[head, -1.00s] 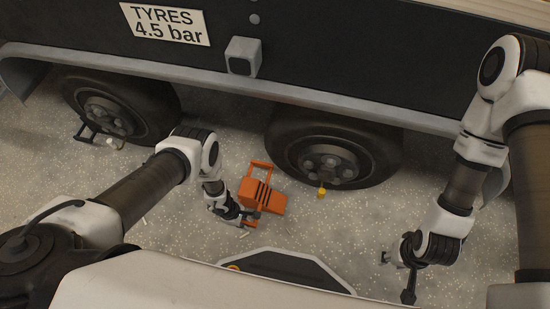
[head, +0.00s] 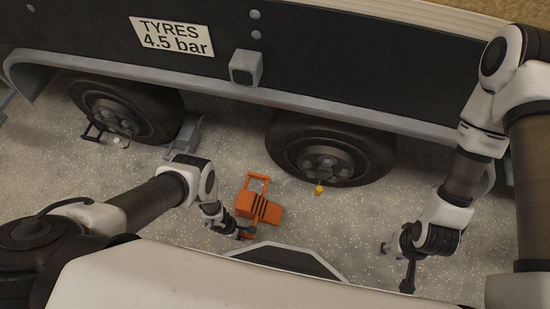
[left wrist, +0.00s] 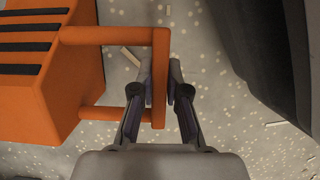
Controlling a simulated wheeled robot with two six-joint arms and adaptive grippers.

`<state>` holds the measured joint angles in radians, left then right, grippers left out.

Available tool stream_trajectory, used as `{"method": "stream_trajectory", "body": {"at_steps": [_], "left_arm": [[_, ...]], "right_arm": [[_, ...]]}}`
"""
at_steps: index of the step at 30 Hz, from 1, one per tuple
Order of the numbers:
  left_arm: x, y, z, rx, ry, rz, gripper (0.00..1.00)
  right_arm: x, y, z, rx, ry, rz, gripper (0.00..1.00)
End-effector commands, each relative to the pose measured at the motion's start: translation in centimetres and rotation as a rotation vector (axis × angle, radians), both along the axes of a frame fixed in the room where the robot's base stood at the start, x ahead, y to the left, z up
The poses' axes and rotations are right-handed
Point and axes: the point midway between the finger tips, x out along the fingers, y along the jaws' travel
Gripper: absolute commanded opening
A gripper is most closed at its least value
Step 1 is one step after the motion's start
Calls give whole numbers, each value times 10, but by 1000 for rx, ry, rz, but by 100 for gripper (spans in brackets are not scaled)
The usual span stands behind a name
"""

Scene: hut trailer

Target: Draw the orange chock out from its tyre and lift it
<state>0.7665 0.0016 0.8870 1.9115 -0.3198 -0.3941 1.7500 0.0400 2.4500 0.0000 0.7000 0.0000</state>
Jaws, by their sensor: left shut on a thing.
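The orange chock (head: 260,207) with black stripes is in the middle of the head view, apart from the right-hand tyre (head: 285,150), with bare floor between them. A loop of orange bars stands at its upper end. My left gripper (head: 246,232) is at its lower left. In the left wrist view, the striped chock body (left wrist: 40,85) is at the left, and my left gripper (left wrist: 160,85) is shut on the end bar of its orange handle (left wrist: 161,55). Whether the chock clears the floor is unclear. My right gripper (head: 387,249) is low at the right, away from the chock; its jaws are unclear.
The dark trailer side with a tyre sign (head: 172,37) runs across the top. A second tyre (head: 125,105) is at the left, with a grey object (head: 184,136) beside it. A small yellow item (head: 319,189) is below the right-hand tyre. The speckled floor right of the chock is clear.

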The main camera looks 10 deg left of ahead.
Motion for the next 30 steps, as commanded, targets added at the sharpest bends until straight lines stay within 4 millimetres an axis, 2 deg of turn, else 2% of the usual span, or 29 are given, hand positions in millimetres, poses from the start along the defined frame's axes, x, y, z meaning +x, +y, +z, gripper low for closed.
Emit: {"method": "stream_trajectory", "body": {"at_steps": [5, 30], "left_arm": [[0, 0, 2, 0, 0, 0, 0], [0, 0, 69, 0, 0, -1, 0]], "right_arm": [[0, 0, 2, 0, 0, 0, 38], [0, 0, 73, 0, 0, 0, 38]]}}
